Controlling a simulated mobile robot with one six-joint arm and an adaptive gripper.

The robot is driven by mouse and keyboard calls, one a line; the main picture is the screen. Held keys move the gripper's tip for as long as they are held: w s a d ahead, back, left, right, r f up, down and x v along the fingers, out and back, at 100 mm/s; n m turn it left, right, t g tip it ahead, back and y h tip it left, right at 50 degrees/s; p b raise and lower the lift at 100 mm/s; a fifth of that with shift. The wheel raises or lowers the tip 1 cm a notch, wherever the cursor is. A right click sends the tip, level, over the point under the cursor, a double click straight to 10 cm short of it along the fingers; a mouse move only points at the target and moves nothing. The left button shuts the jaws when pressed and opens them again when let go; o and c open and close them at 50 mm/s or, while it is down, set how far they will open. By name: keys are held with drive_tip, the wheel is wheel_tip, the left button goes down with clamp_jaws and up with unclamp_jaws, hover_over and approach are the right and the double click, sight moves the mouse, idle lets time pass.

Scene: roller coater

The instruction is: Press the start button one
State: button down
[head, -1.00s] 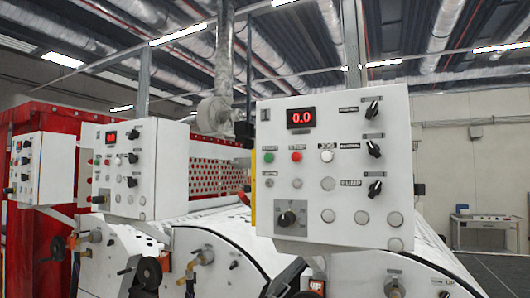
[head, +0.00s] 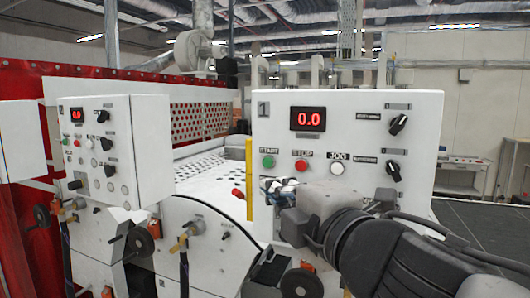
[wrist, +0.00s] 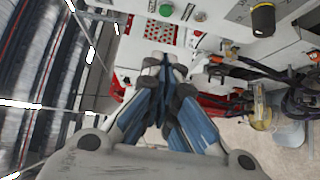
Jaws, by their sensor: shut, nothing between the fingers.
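The green start button (head: 268,161) sits on the front of the white panel marked 1 (head: 350,105), under a "START" label. It is left of the red stop button (head: 301,165) and the white jog button (head: 337,168). My gripper (head: 278,187) is shut and empty, in front of the panel and just below the green button in the picture. I cannot tell its exact distance from the panel. In the wrist view my closed fingers (wrist: 165,65) show in the middle.
A red display (head: 307,119) reads 0.0, with black knobs (head: 397,124) to its right. My arm hides the panel's lower part. A second control panel (head: 110,150) stands left. A yellow post (head: 249,178) rises by the panel's left edge.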

drive_tip(key=shift+s, duration=0.1)
drive_tip(key=b, duration=0.2)
approach(264, 168)
drive_tip(key=w+a, duration=0.1)
drive_tip(key=w+a+r, duration=0.1)
drive_tip(key=w+a, duration=0.1)
drive_tip(key=a, duration=0.1)
drive_tip(key=shift+w+r, duration=0.2)
drive_tip(key=shift+r, duration=0.15)
